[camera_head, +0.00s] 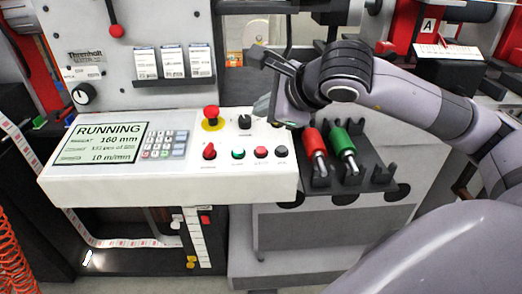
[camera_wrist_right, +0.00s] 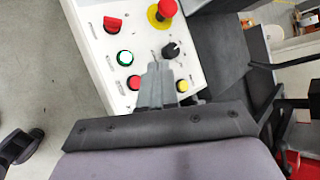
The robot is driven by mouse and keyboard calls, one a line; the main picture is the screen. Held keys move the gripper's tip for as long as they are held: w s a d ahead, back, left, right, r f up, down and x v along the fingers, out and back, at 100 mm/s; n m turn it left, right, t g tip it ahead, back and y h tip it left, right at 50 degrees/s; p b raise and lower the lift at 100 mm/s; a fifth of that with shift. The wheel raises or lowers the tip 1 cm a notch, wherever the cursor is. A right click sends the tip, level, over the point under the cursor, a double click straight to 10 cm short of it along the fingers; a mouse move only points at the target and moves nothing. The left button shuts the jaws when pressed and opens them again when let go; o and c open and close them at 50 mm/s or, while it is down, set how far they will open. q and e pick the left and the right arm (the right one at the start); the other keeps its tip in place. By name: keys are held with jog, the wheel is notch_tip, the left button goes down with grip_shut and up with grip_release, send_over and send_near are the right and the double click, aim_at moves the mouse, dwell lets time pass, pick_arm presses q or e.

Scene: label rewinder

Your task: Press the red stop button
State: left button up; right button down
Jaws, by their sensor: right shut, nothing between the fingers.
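The flat red button (camera_head: 260,151) sits in the front row of the white control panel (camera_head: 110,190), between a green button (camera_head: 238,153) and a dark knob (camera_head: 281,151). In the wrist view the red button (camera_wrist_right: 134,83) shows just left of my fingertips. My right gripper (camera_head: 262,106) is shut and empty, above the panel's back right part. In the wrist view the fingers (camera_wrist_right: 156,72) point at the panel between the red button and a yellow button (camera_wrist_right: 183,86). Whether they touch the panel, I cannot tell.
A red mushroom button (camera_head: 211,113) on a yellow base and a black knob (camera_head: 244,121) stand behind the front row. A red selector (camera_head: 209,151) is at its left. A display (camera_head: 98,143) reads RUNNING. Red (camera_head: 313,140) and green-handled (camera_head: 338,138) tools stand right of the panel.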

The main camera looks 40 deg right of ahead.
jog(key=b, duration=0.3)
send_over(261, 151)
jog(key=s, duration=0.1)
notch_tip(261, 151, down, 6)
jog(key=shift+s+f, duration=0.15)
jog(key=shift+f, duration=0.05)
jog(key=shift+f+b, duration=0.45)
jog(key=shift+b, duration=0.3)
pick_arm(q)
jog(key=f, duration=0.2)
jog(key=d+f, duration=0.1)
jog(key=shift+w+f, duration=0.2)
jog(key=shift+w, duration=0.1)
pick_arm(e)
jog(key=shift+f, duration=0.15)
pick_arm(q)
jog(key=shift+r, duration=0.1)
jog(key=shift+b, duration=0.3)
jog(key=shift+f+b, duration=0.65)
jog(key=shift+f, duration=0.2)
pick_arm(e)
jog(key=shift+f, duration=0.4)
